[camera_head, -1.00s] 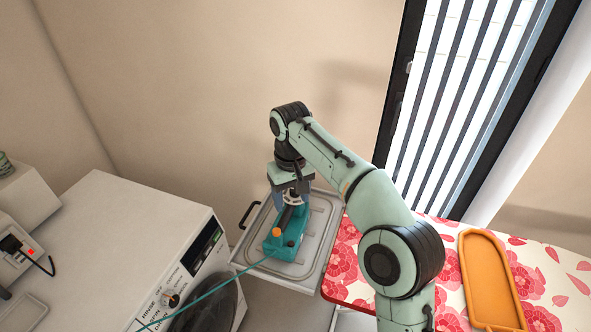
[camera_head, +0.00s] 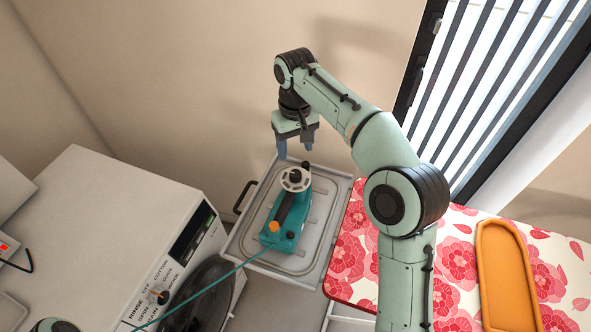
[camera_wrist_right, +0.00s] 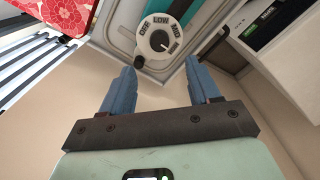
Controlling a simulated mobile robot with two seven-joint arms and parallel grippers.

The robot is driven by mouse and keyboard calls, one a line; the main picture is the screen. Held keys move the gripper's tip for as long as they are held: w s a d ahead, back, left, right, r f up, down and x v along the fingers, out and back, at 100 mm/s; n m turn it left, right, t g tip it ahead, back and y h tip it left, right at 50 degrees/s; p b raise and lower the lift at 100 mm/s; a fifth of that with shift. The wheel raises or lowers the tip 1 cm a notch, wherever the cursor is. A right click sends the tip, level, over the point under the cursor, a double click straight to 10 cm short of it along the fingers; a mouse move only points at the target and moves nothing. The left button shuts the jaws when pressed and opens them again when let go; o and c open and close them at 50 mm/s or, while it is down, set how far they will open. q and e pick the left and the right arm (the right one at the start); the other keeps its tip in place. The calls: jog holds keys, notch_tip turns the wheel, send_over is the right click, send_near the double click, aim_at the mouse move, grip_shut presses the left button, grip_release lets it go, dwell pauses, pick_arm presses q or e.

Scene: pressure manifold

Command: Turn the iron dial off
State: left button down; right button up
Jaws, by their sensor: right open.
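The teal iron (camera_head: 287,218) rests on a grey tray (camera_head: 237,243). Its white dial (camera_head: 295,180) with a black centre is at the far end of the body. My left gripper is not in view.
A white washing machine (camera_head: 110,225) stands left of the tray. The iron's teal cord (camera_head: 205,292) runs over it. An ironing board with a red flowered cover (camera_head: 355,250) is on the right, with an orange tray (camera_head: 507,275) on it. The wall is behind.

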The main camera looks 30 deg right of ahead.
aim_at(296, 174)
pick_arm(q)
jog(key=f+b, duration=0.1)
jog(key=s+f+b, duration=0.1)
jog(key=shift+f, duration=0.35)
pick_arm(e)
notch_tip(296, 174, down, 10)
jog(key=shift+c, duration=0.2)
jog(key=c, duration=1)
